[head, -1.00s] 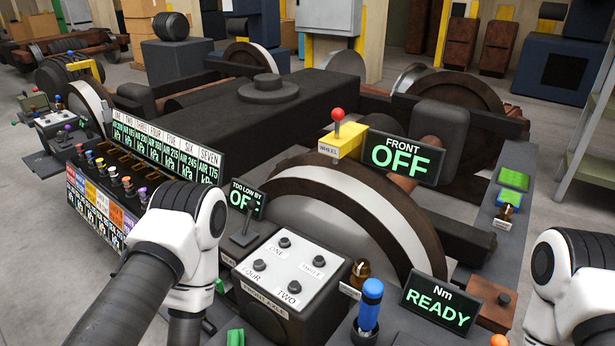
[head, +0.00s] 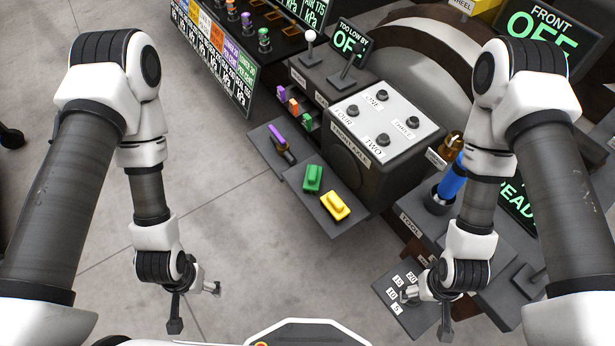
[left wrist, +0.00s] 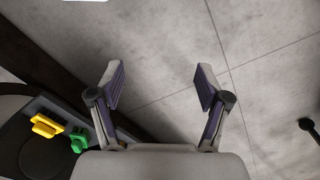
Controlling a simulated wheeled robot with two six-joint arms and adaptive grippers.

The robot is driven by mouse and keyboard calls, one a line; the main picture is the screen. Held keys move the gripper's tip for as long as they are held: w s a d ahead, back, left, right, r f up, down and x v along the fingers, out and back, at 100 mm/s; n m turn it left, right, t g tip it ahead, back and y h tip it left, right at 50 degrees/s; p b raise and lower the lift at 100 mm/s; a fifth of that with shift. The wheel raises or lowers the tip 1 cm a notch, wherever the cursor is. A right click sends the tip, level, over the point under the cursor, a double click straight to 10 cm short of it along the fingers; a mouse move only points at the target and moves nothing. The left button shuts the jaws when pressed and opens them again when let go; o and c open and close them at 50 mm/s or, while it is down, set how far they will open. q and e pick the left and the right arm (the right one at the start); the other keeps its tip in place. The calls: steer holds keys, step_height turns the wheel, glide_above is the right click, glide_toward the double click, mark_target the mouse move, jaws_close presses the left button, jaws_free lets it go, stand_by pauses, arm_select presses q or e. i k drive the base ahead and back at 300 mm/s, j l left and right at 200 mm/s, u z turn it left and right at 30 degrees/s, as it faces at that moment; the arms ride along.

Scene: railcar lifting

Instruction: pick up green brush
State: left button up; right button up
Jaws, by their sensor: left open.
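The green brush (head: 312,178) lies on a dark grey shelf (head: 291,178) at the front of the panel, between a purple-handled tool (head: 279,140) and a yellow brush (head: 335,206). In the left wrist view the green brush (left wrist: 79,139) shows at the lower left beside the yellow one (left wrist: 46,126). My left gripper (head: 194,306) is open and empty over bare floor, to the left of and nearer than the brush; its spread fingers (left wrist: 160,85) show in the left wrist view. My right gripper (head: 428,310) looks open and empty near a numbered plate.
The axle box (head: 388,125) with numbered knobs stands right behind the shelf. A blue-handled tool (head: 450,185) stands in a holder at the right. The numbered plate (head: 390,305) lies under my right gripper. The concrete floor (head: 240,250) left of the shelf is clear.

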mark_target(314, 172)
steer(key=i+j+z, duration=0.1)
steer(key=j+z, duration=0.3)
steer(key=i+j+z, duration=0.1)
steer(key=j+z, duration=0.45)
steer(key=z, duration=0.2)
